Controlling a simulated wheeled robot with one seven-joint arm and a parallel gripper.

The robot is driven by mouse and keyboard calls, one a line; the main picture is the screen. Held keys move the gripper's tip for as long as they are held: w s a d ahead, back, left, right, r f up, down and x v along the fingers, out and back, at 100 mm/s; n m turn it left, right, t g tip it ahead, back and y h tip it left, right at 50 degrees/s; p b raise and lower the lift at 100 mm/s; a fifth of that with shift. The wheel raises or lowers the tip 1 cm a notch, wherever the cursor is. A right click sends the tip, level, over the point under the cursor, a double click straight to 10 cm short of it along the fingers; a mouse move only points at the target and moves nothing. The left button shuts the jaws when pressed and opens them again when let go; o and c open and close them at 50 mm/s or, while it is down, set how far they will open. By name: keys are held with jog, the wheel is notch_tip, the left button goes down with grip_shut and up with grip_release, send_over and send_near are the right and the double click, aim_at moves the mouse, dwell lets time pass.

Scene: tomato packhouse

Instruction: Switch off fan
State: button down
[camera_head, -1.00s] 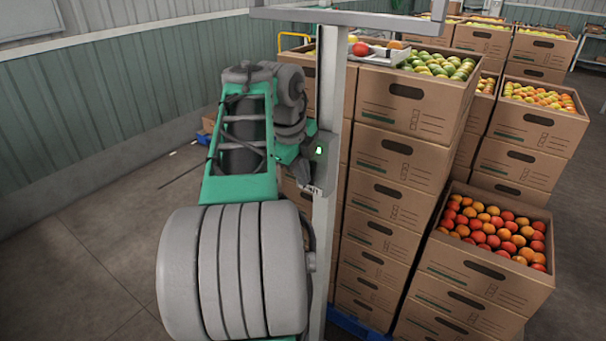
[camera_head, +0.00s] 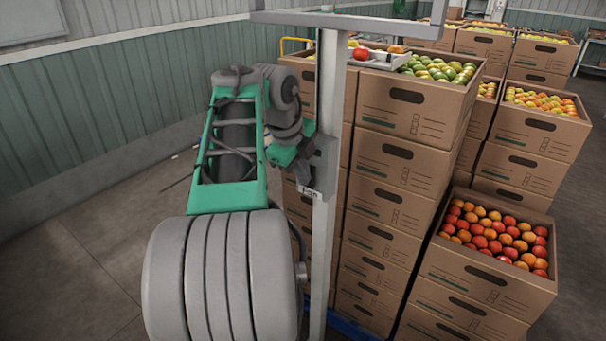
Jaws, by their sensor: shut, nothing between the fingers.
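A grey switch box (camera_head: 326,162) is fixed to the upright metal post (camera_head: 329,90) in the middle of the head view. A small white label (camera_head: 311,193) sits at its lower edge, its lettering too small to read surely. My gripper (camera_head: 308,150) is at the left side of the box, very close to it or touching; I cannot tell which. It is shut and empty, with its fingertips mostly hidden by my wrist. No green light shows on the box, and part of its face may be covered by my gripper.
Stacked cardboard boxes (camera_head: 395,190) of tomatoes stand close behind and right of the post, on a blue pallet (camera_head: 352,328). A white tray (camera_head: 378,60) lies on top. Another open box (camera_head: 478,283) stands at right. Floor at left (camera_head: 90,250) is clear.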

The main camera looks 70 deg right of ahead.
jog(key=shift+r, duration=0.15)
jog(key=a+f+p+v, duration=0.1)
jog(key=p+v, duration=0.4)
jog(key=v, duration=0.7)
jog(key=shift+w+a, duration=0.2)
jog(key=shift+a, duration=0.5)
